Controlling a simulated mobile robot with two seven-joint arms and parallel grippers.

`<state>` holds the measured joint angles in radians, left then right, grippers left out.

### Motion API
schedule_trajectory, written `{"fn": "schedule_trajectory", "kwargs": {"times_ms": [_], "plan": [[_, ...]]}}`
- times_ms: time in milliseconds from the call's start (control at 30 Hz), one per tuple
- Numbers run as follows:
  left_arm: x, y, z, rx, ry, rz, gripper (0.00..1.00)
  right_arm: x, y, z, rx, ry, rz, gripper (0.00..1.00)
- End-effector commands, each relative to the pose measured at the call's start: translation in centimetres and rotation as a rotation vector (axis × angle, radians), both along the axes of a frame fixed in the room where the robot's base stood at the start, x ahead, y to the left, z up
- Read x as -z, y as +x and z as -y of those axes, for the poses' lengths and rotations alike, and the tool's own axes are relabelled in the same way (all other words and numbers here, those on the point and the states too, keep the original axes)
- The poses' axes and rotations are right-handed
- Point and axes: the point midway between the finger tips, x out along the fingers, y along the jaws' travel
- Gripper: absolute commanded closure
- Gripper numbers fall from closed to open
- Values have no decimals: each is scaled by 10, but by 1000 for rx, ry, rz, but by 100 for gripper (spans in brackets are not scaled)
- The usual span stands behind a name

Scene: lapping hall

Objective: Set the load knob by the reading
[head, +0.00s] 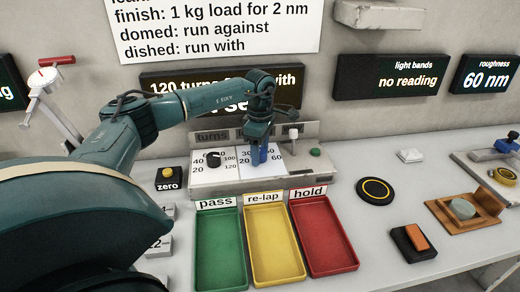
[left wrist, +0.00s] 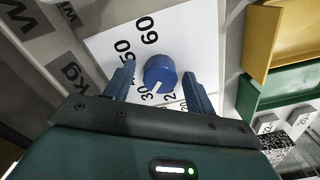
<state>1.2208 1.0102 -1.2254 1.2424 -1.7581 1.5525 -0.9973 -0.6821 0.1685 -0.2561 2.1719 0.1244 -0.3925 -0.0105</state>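A blue round knob (left wrist: 160,72) with a white pointer line stands on a white dial card (left wrist: 112,45) marked 20, 30, 50 and 60. Its line points toward the 30 side. My left gripper (left wrist: 160,90) is open, with one finger on each side of the knob and a gap to it. In the head view my left gripper (head: 262,155) points down over this dial and hides most of the knob. A black knob (head: 213,158) stands on the dial card to the left, under the label "turns". The right gripper is not in view.
The roughness display (head: 487,75) reads 60 nm; the light bands display (head: 400,78) says no reading. My arm partly covers another display (head: 160,82) reading "120 turns". Green (head: 203,285), yellow (head: 256,279) and red (head: 353,266) trays lie in front. A white lever (head: 293,134) stands right of the gripper.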

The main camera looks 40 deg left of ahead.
Motion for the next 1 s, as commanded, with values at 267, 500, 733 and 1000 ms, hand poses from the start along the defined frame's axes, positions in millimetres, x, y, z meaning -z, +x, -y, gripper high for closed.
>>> {"fn": "schedule_trajectory", "kwargs": {"times_ms": [267, 500, 733, 1000], "plan": [[-1, 0, -1, -1, 1, 0, 43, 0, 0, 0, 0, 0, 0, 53], [-34, 1, 0, -1, 1, 4, 43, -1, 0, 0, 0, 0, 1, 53], [-86, 0, 0, 0, -1, 4, 43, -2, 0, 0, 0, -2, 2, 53], [-126, 0, 0, 0, 0, 1, 43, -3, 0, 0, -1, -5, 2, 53]]}}
